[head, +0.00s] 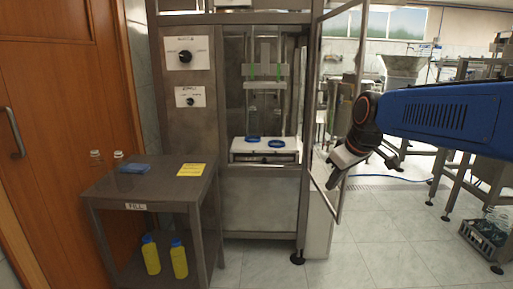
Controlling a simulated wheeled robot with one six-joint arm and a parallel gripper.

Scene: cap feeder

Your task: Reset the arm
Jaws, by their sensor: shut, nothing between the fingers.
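My blue arm (440,112) reaches in from the right side of the head view. My gripper (337,168) hangs at its end, pointing down and to the left, in front of the open machine door. It is shut and empty. It is apart from the machine's shelf and the table.
A steel machine (187,130) stands ahead, its framed door (310,115) swung open; two blue caps (252,138) sit on its white platform (240,153). At left is a table (150,187) with a yellow card (191,170) and two yellow bottles (151,256) below. The tiled floor is clear in front.

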